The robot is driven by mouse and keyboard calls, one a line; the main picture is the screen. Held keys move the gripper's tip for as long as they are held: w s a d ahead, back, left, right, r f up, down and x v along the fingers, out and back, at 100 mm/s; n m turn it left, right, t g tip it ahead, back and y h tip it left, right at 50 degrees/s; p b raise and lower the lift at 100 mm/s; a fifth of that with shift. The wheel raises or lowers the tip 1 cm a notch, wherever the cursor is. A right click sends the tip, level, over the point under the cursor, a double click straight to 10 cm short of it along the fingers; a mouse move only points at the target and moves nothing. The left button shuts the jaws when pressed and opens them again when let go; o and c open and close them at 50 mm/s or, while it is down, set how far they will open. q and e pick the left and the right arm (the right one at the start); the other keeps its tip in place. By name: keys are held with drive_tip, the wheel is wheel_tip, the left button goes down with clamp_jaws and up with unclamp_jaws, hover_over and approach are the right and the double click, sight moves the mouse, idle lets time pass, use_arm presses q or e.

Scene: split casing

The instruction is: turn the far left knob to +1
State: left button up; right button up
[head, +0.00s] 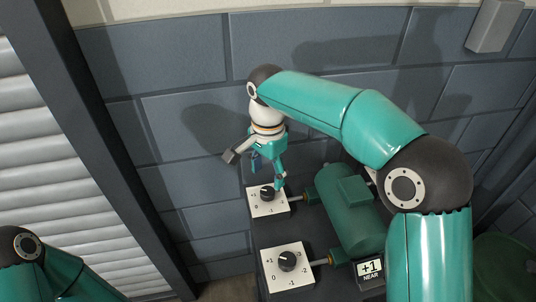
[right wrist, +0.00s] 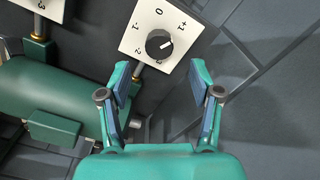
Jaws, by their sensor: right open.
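The far left knob (head: 267,192) is a black dial on a white square plate (head: 255,207). My right gripper (head: 267,174) points down just above the far plate. In the right wrist view its open, empty fingers (right wrist: 160,77) are spread, with the knob ahead of the gap between them, apart from both. My left gripper is out of view; only my left arm shows.
A near knob (head: 288,261) on a similar plate stands in front. A green cylindrical casing (head: 348,212) lies to the right, joined by brass-coloured stems. A "+1 NEAR" sign (head: 370,268) sits by it. A grey block wall (head: 180,60) is behind; a slatted shutter (head: 50,170) is left.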

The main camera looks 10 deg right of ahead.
sight(268, 190)
wheel_tip(268, 190, up, 6)
drive_tip(key=shift+f, duration=0.1)
idle(0.6)
